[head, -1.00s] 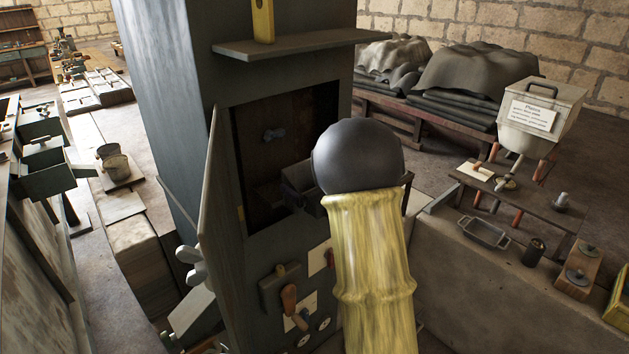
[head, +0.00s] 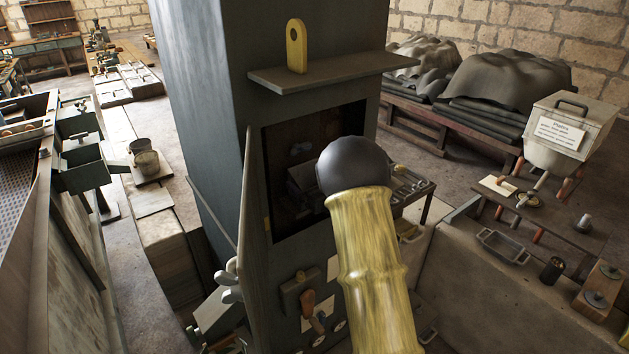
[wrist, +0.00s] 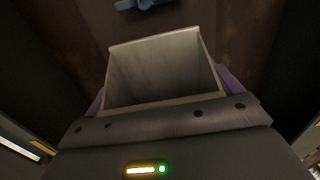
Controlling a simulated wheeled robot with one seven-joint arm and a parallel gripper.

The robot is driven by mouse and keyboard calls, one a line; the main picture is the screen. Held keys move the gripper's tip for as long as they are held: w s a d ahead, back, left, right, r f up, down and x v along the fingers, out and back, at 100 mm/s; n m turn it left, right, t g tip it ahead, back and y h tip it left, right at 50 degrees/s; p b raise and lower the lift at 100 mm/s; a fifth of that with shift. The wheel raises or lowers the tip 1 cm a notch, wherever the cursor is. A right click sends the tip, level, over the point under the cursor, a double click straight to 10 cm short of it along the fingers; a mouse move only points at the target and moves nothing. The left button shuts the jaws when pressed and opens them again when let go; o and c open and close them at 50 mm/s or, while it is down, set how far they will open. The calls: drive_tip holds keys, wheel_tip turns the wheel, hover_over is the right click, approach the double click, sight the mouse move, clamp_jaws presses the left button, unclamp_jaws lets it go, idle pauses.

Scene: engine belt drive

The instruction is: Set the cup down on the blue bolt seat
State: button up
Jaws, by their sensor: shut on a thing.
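The cup (wrist: 160,70) is a grey, square, open-topped box. In the wrist view it sits between the purple fingers of my gripper (wrist: 165,95), which is shut on it. Its inside looks empty. The blue bolt seat (wrist: 142,4) shows at the top edge of the wrist view, beyond the cup and apart from it. In the head view the bolt seat (head: 300,148) is on the back wall of the dark cabinet opening. The cup (head: 303,178) is in that opening, just below the seat in the picture.
The cabinet (head: 210,110) has an open door (head: 250,190) at the left of the opening and a shelf (head: 335,72) above it. The opening's side walls are close around my arm. A tray of small parts (head: 410,185) stands to the right.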

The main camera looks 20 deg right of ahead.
sight(304, 181)
drive_tip(key=shift+w+a+f+b, duration=0.2)
drive_tip(key=shift+w+b, duration=0.2)
drive_tip(key=shift+b, duration=0.25)
drive_tip(key=shift+b+x, duration=0.85)
drive_tip(key=shift+b, duration=0.05)
drive_tip(key=shift+w+a+r, duration=0.1)
drive_tip(key=shift+w, duration=0.2)
drive_tip(key=shift+s+b, duration=0.15)
drive_tip(key=shift+b, duration=0.9)
drive_tip(key=shift+f+b, duration=0.5)
drive_tip(key=shift+b, duration=0.6)
idle(0.4)
drive_tip(key=o, duration=0.8)
drive_tip(key=shift+s, duration=0.1)
